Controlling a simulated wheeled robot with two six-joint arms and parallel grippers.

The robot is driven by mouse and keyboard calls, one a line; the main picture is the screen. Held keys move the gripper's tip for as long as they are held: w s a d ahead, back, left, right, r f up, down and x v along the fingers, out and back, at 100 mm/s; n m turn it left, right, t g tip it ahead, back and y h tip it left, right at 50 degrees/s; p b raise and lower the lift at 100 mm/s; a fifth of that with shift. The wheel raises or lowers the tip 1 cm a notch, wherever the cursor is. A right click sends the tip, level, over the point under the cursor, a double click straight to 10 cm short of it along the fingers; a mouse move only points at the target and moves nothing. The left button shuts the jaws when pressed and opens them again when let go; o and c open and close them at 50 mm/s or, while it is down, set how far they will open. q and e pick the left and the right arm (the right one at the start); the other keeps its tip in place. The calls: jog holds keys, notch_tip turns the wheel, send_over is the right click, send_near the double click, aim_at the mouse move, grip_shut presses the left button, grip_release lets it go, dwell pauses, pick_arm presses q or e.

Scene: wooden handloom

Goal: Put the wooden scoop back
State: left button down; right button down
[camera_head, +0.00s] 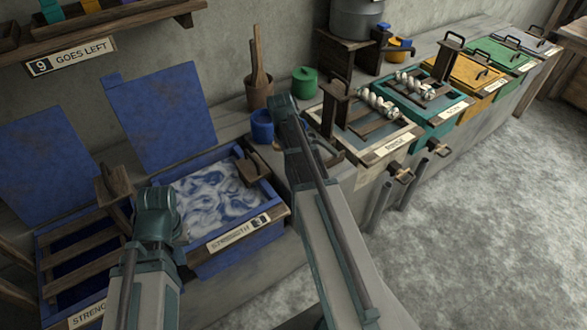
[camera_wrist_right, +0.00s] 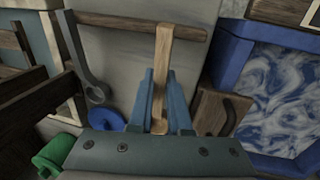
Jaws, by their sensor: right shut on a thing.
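A light wooden stick, which looks like the wooden scoop's handle (camera_wrist_right: 163,55), stands between the two blue fingers of my right gripper (camera_wrist_right: 161,78) in the right wrist view. The fingers are shut on it. I cannot make out a bowl on it. My right gripper also shows in the head view (camera_head: 288,108), beside the blue pot (camera_head: 262,125); the scoop is hidden there. My left gripper (camera_head: 155,195) is in front of the blue vat (camera_head: 238,240) at lower left. It is seen from behind, so its fingers are not clear.
A brown crock (camera_head: 259,93) with wooden tools stands behind the blue pot. A green pot (camera_head: 304,82) is right of it. A dark bar (camera_wrist_right: 140,24) crosses near the stick's upper end. Rinse (camera_head: 372,152) and teal (camera_head: 420,120) trays line the counter. Open floor lies at right.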

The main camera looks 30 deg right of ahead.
notch_tip(320, 180, down, 4)
jog(key=b, duration=0.3)
jog(key=shift+r+b, duration=0.15)
jog(key=shift+b, duration=0.15)
jog(key=shift+f, duration=0.2)
jog(key=c, duration=0.9)
grip_release()
jog(key=shift+r, duration=0.1)
jog(key=shift+o, duration=0.2)
jog(key=shift+r, duration=0.15)
notch_tip(320, 180, up, 12)
jog(key=a+p, duration=0.2)
jog(key=p, duration=1)
jog(key=shift+s+a, duration=0.2)
